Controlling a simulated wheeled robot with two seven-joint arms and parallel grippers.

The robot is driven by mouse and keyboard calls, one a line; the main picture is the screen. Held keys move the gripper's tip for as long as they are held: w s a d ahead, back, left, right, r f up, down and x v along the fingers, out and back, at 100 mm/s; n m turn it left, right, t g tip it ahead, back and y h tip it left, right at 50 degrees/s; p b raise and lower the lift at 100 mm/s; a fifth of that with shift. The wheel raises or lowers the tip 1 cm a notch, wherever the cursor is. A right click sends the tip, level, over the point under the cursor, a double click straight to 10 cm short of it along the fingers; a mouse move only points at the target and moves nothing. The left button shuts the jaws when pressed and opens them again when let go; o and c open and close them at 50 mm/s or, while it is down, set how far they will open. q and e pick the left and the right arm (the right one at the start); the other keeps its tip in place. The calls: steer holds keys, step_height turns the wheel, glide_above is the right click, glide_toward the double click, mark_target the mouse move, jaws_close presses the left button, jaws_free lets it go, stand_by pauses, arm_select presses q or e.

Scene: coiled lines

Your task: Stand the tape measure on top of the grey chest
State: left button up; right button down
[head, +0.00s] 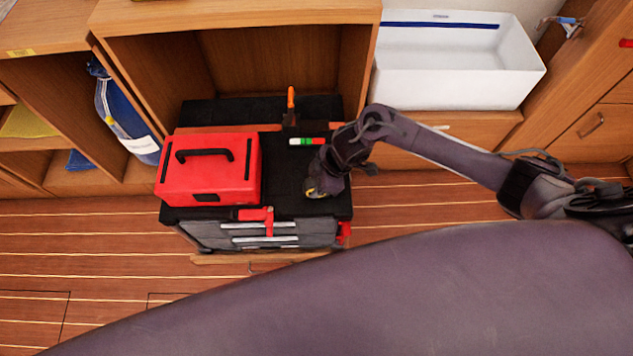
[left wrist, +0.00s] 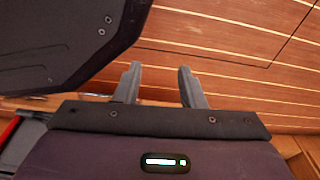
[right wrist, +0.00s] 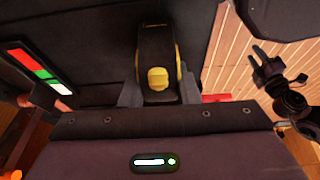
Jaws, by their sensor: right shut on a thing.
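The grey chest (head: 283,185) stands on the floor in front of the wooden shelves, with a black top and grey drawers. My right gripper (head: 315,187) is over the right part of its top. In the right wrist view, the right gripper (right wrist: 158,88) is shut on the black and yellow tape measure (right wrist: 157,78), which looks upright between the fingers. Only a bit of yellow of it shows in the head view. I cannot tell whether it touches the top. My left gripper (left wrist: 158,75) is open and empty above the floor in the left wrist view; the head view does not show it.
A red toolbox (head: 210,172) fills the left part of the chest top. A white, green and red strip (head: 307,141) and an orange-handled thing (head: 290,97) are behind my right gripper. Red latches (head: 265,218) show at the front. A white bin (head: 455,65) stands at the back right.

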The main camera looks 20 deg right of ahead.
steer(key=c, duration=1.1)
jaws_free()
steer(key=shift+f, duration=0.1)
steer(key=shift+r, duration=0.45)
arm_select(q)
steer(key=s+p, duration=0.2)
steer(key=s, duration=0.1)
steer(key=s+a+f, duration=0.1)
steer(key=s, duration=0.1)
steer(key=shift+s+p, duration=0.2)
steer(key=shift+p, duration=0.2)
arm_select(e)
steer(key=v, duration=1.1)
steer(key=shift+s+d+r, duration=0.1)
steer(key=shift+d+r, duration=0.15)
